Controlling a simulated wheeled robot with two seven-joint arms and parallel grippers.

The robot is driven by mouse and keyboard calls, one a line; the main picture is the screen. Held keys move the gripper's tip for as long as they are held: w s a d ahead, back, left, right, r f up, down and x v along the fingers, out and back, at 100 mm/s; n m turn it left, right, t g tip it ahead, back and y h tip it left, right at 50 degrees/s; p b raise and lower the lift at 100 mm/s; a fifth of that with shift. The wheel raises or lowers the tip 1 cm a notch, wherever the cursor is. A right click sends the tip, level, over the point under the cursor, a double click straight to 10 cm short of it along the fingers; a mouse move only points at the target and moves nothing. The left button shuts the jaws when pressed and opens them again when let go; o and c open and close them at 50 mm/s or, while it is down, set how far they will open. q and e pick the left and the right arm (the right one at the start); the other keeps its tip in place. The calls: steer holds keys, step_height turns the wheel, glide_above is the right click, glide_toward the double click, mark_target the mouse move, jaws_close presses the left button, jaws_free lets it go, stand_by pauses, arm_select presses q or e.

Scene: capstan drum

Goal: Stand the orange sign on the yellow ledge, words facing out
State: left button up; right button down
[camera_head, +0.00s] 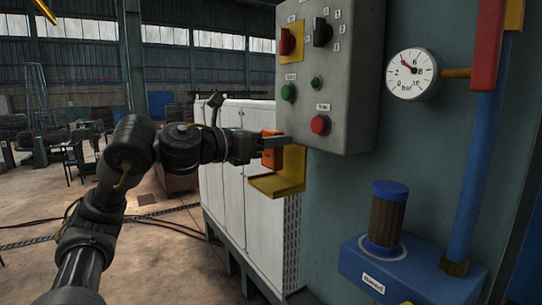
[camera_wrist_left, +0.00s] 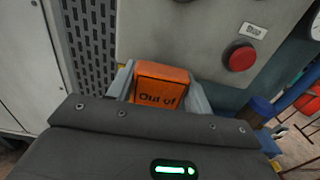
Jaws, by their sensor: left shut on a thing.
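The orange sign (camera_head: 270,154) is in my left gripper, above the yellow ledge (camera_head: 279,185). In the left wrist view the sign (camera_wrist_left: 160,88) shows the words "Out of" on the face toward the camera; its lower part is hidden by the gripper body. My left gripper (camera_head: 274,149) is shut on the sign, with a finger on each side of it in the left wrist view (camera_wrist_left: 160,85). The ledge is fixed under the grey control box. Whether the sign touches the ledge I cannot tell. My right gripper is not in view.
The grey control box (camera_head: 352,75) with knobs and a red button (camera_head: 320,124) is close to the right of the gripper. A gauge (camera_head: 411,74), blue pipe (camera_head: 480,150) and blue unit (camera_head: 385,265) are farther right. White cabinets (camera_head: 235,180) stand behind the arm.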

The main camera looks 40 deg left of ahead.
mark_target(266, 156)
arm_select(q)
steer(key=shift+w+a+f, duration=0.15)
steer(key=shift+w+f, duration=0.05)
steer(key=shift+f, duration=0.15)
steer(key=shift+a+f, duration=0.1)
steer(key=shift+f, duration=1.3)
steer(key=shift+f+b, duration=0.25)
steer(key=shift+b, duration=0.15)
steer(key=o, duration=1)
steer(key=shift+r, duration=0.1)
